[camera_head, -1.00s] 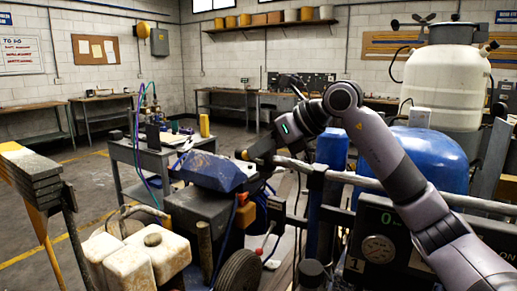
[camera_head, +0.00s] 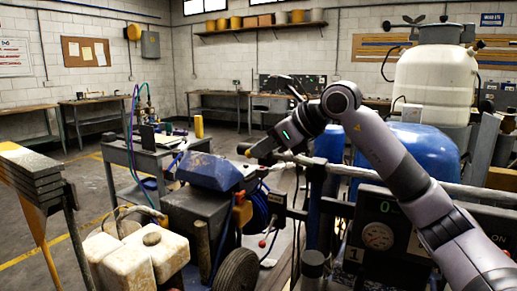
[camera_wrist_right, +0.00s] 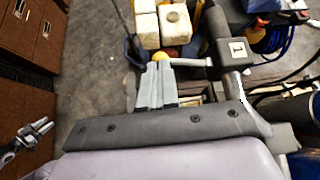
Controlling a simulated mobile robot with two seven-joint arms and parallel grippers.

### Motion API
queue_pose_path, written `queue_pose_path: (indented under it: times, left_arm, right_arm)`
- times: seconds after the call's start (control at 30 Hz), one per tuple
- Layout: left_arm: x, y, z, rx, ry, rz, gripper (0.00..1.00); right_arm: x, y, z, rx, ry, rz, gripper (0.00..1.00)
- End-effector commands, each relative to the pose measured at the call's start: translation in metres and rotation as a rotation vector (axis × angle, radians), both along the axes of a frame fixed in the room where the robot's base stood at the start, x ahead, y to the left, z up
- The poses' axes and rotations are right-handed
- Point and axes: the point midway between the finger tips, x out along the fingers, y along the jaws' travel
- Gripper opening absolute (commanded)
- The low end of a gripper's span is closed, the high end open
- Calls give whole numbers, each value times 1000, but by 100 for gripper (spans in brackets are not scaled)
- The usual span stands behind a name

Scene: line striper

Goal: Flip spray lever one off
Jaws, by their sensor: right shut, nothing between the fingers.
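My right gripper (camera_head: 243,150) points left above the striper in the head view; its fingers (camera_wrist_right: 157,88) lie together and empty in the wrist view. A yellow-orange knob (camera_wrist_right: 160,57) shows just past the fingertips; whether they touch is unclear. A dark box marked 1 (camera_wrist_right: 238,48) sits to its right. In the head view a panel (camera_head: 378,235) with a gauge and a 1 stands below my right arm, and a small red knob (camera_head: 262,243) is low in front of the machine. Which part is spray lever one is not clear. My left gripper is not seen.
White jugs (camera_head: 140,250) stand at the striper's left. A metal bar (camera_head: 420,185) runs beneath my right arm. A blue tank (camera_head: 425,148) and a white tank (camera_head: 435,85) are behind it. Blue hose (camera_wrist_right: 270,38) lies coiled by the box.

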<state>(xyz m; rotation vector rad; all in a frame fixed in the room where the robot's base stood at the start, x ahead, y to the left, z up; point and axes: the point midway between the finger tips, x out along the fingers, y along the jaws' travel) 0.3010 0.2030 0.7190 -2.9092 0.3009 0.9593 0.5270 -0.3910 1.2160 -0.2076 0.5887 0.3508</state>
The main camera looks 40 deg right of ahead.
Motion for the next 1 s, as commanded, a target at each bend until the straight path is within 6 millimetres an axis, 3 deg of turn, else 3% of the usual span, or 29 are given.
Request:
queue_pose_path:
  times: [0.27, 0.7, 1.0]
  left_arm:
    - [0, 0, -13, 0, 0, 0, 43]
    - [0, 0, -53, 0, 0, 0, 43]
    - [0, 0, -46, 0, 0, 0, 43]
  right_arm:
    - [-2, -2, -15, -102, -40, 2, 0]
    - [-5, 4, -49, -475, -195, 1, 0]
    - [-5, 3, -41, -469, -194, 0, 0]
